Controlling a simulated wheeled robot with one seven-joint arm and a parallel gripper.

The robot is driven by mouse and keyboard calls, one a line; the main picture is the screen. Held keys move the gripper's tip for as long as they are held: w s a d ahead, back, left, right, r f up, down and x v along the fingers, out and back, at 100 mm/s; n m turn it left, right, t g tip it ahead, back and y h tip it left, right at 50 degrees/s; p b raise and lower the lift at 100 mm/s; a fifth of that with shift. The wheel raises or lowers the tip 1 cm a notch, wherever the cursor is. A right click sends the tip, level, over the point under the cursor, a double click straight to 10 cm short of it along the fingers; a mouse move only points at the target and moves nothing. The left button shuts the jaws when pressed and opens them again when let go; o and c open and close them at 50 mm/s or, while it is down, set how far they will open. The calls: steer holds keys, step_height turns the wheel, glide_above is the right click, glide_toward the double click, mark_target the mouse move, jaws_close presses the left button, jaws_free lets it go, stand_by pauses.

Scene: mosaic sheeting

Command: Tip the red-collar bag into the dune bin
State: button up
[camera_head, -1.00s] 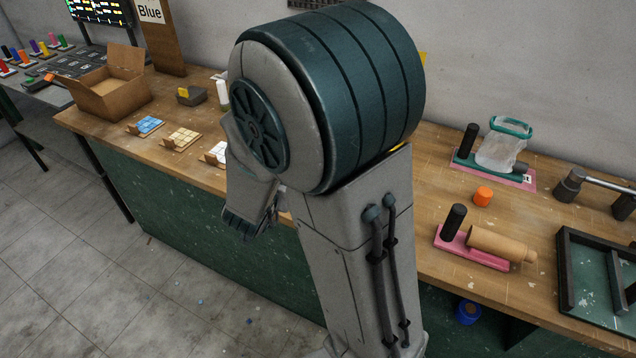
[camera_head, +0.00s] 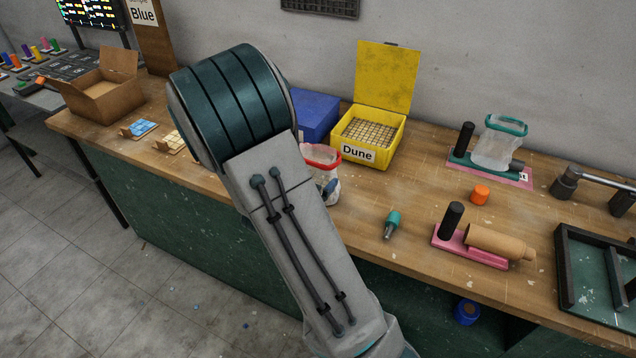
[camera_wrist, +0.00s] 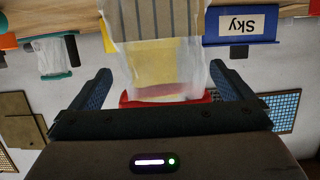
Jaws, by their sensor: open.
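The clear red-collar bag (camera_head: 325,174) stands on the bench in front of the dune bin (camera_head: 366,153), partly hidden by my arm in the head view. The dune bin is yellow, with its lid raised and a grid over its top. In the wrist view, which is upside down, my gripper (camera_wrist: 160,68) is open, with one finger on each side of the bag (camera_wrist: 158,32). The red collar lies between the fingers, near the palm. Yellow shows through the bag. I cannot tell whether the fingers touch it. My gripper is hidden in the head view.
A blue bin (camera_head: 313,115) stands left of the dune bin; the wrist view shows a Sky label (camera_wrist: 240,24) on blue.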

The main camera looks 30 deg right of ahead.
steer(key=x, duration=0.5)
steer(key=shift+w+f+p, duration=0.1)
steer(key=shift+w+p, duration=0.05)
steer(key=shift+p, duration=0.25)
steer(key=c, duration=0.8)
